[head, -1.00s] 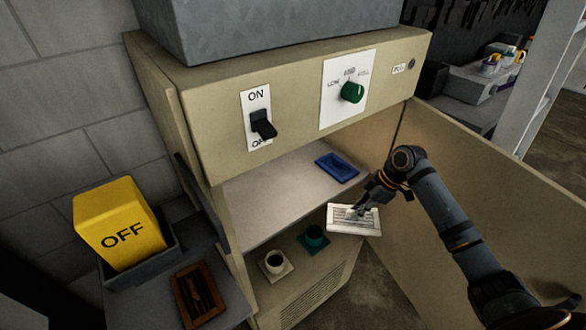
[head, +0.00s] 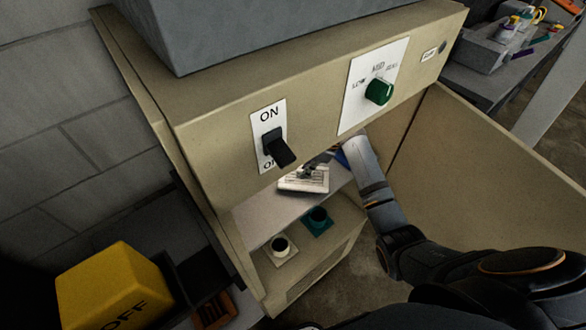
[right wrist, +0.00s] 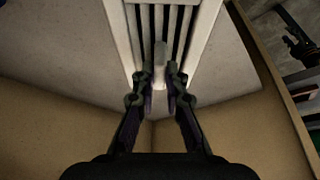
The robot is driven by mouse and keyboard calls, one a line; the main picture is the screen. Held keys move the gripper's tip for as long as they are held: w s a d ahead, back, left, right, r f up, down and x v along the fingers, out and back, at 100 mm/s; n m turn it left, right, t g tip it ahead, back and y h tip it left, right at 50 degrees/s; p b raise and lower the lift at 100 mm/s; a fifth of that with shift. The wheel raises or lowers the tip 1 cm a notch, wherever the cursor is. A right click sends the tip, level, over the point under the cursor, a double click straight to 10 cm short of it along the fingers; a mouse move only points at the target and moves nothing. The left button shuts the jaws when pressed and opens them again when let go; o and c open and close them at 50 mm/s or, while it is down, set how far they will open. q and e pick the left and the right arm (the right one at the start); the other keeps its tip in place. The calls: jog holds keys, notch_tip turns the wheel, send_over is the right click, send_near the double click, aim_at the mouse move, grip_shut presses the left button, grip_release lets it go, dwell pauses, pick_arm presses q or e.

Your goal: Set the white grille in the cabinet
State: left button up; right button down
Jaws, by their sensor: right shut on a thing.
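The white grille (head: 300,184) is inside the cabinet (head: 215,140), over the pale shelf (head: 262,212). It shows slats in the right wrist view (right wrist: 208,20). My right gripper (right wrist: 160,80) is shut on the narrow part in the middle of the grille. In the head view my right gripper (head: 313,170) reaches into the opening beneath the front panel, which hides part of the hand. I cannot tell whether the grille touches the shelf. My left gripper is not in view.
The cabinet door (head: 500,170) stands open at right. A blue tray (head: 341,158) is mostly hidden behind my arm. A white holder (head: 281,250) and a teal one (head: 317,220) sit below the shelf's front edge. A yellow OFF block (head: 110,285) is at left.

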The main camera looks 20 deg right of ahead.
aim_at(292, 176)
jog(key=a, duration=0.2)
jog(key=w+a, duration=0.1)
jog(key=shift+w+a+r+p, duration=0.1)
jog(key=shift+a+r+p, duration=0.2)
jog(key=shift+p, duration=0.05)
jog(key=shift+w+a, duration=0.1)
jog(key=shift+a, duration=0.2)
jog(key=shift+w+f, duration=0.1)
jog(key=shift+f, duration=0.2)
notch_tip(292, 176, down, 2)
jog(key=shift+f+p, duration=0.25)
jog(key=shift+p, duration=0.55)
jog(key=shift+f, duration=0.35)
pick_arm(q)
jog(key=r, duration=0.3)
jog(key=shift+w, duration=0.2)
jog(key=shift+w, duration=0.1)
pick_arm(e)
jog(key=shift+f, duration=0.1)
jog(key=c, duration=1.4)
grip_release()
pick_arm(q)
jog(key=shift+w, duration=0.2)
